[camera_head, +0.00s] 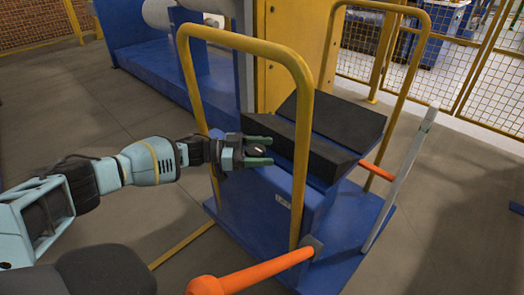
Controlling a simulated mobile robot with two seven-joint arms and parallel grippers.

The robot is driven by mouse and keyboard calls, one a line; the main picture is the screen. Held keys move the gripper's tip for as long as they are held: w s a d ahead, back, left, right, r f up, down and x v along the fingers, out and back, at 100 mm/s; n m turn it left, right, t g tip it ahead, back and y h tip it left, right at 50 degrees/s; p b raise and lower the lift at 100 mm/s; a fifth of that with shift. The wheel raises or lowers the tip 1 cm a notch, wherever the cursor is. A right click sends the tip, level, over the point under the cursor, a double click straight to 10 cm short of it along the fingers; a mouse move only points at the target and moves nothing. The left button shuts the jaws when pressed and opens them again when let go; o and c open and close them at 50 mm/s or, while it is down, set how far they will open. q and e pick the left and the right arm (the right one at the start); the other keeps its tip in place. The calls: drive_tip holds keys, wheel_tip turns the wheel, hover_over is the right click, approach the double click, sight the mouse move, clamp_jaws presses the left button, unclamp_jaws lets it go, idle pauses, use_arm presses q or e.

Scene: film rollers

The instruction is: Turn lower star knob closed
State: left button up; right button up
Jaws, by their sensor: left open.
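My left gripper (268,151) reaches in from the left. Its two dark green fingers are open and point right, toward the blue body (280,200) of the machine. A small dark round thing with a pale mark (257,149) shows between the fingers; it may be the star knob, but its star shape is not clear. I cannot tell whether the fingers touch it. My right gripper is not in view.
A yellow tube frame (302,130) rises close to the right of my left gripper. An orange bar (255,274) juts out at its foot. Black sloped pads (342,121) top the blue body. A mesh fence (490,95) stands behind. Floor at left is clear.

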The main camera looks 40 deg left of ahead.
use_arm(q)
drive_tip(key=p+v, duration=0.1)
drive_tip(key=v, duration=0.6)
drive_tip(key=shift+s+a, duration=0.25)
drive_tip(key=shift+a, duration=0.05)
idle(0.4)
